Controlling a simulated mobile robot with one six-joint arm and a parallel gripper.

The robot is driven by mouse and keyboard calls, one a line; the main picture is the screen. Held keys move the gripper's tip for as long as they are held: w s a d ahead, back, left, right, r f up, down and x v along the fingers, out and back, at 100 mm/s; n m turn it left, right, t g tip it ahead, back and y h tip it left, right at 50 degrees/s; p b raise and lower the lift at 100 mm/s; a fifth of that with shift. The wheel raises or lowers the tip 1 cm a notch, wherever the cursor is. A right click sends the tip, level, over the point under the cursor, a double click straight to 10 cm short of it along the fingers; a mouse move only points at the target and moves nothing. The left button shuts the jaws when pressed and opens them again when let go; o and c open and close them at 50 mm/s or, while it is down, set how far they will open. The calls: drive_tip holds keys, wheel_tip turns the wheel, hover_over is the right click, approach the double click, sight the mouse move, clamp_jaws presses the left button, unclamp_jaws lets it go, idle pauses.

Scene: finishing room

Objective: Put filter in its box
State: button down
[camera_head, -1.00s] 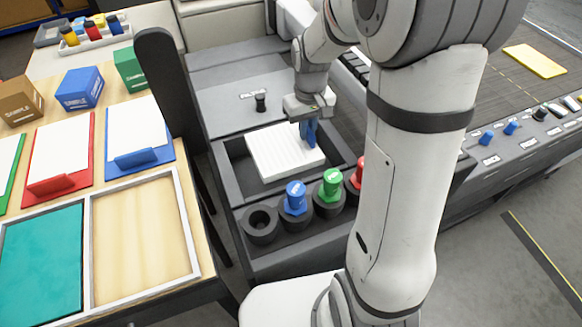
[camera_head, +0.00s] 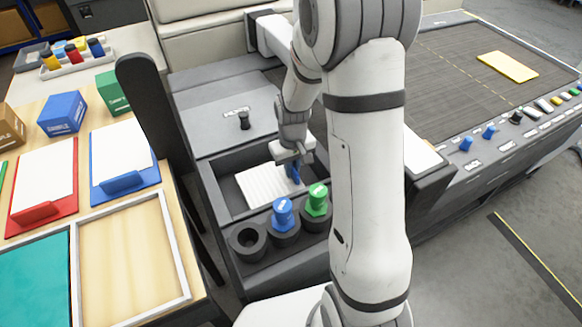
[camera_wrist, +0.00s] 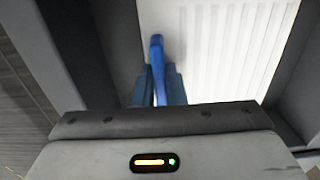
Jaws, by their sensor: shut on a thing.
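The white ribbed filter (camera_head: 264,188) lies inside the dark grey open-topped box (camera_head: 213,181), below its rim. In the wrist view the filter (camera_wrist: 222,48) shows between the grey box walls (camera_wrist: 110,48). My gripper (camera_head: 293,171) is over the filter's right side, shut on its upright blue tab (camera_head: 296,175). The tab also shows between the fingers in the wrist view (camera_wrist: 156,45). I cannot tell whether the filter rests on the box floor.
A grey lid with a black knob (camera_head: 244,121) lies behind the box. A blue bottle (camera_head: 282,213) and a green bottle (camera_head: 317,200) stand in holders in front, beside an empty holder (camera_head: 248,241). A wooden table with clipboards and a tray (camera_head: 130,250) is at left.

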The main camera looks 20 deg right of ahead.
drive_tip(key=c, duration=1.5)
unclamp_jaws()
wheel_tip(320, 180, up, 12)
drive_tip(key=s+r+t, duration=0.1)
drive_tip(key=s+r, duration=0.1)
drive_tip(key=s, duration=0.3)
drive_tip(key=s+r+m+t, duration=0.1)
drive_tip(key=s+r, duration=0.2)
drive_tip(key=s, duration=0.3)
drive_tip(key=s+r+m+t, duration=0.1)
drive_tip(key=s+r, duration=0.1)
drive_tip(key=s, duration=0.4)
drive_tip(key=shift+s+r, duration=0.25)
drive_tip(key=shift+r, duration=0.15)
drive_tip(key=shift+s+a, duration=0.15)
drive_tip(key=shift+s, duration=0.1)
